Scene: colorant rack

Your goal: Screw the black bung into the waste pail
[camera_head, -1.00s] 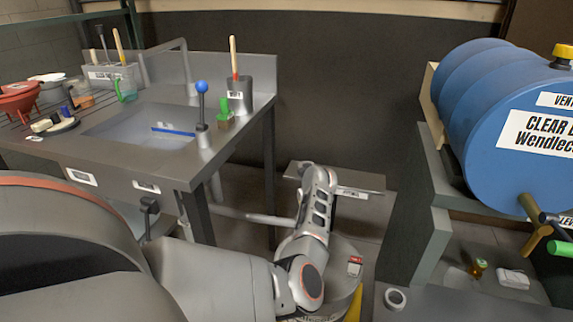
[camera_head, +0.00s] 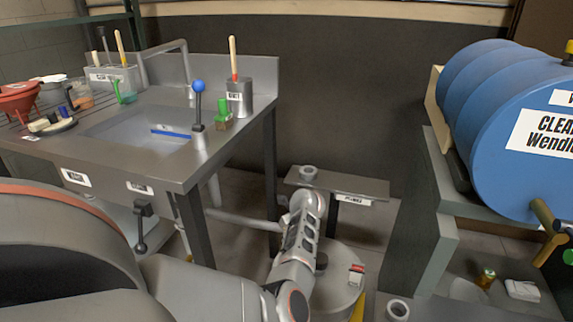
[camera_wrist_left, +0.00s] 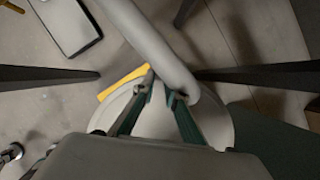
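The waste pail (camera_head: 340,290) is a pale round drum on the floor right of the sink bench, partly hidden by my left arm. Its round lid (camera_wrist_left: 225,118) is below my left gripper in the wrist view. My right gripper is out of view.
A grey pipe (camera_wrist_left: 150,40) crosses close to my fingertips, over the pail. The bench legs stand to the left. A low labelled shelf (camera_head: 365,185) with a grey ring (camera_head: 308,172) is behind the pail.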

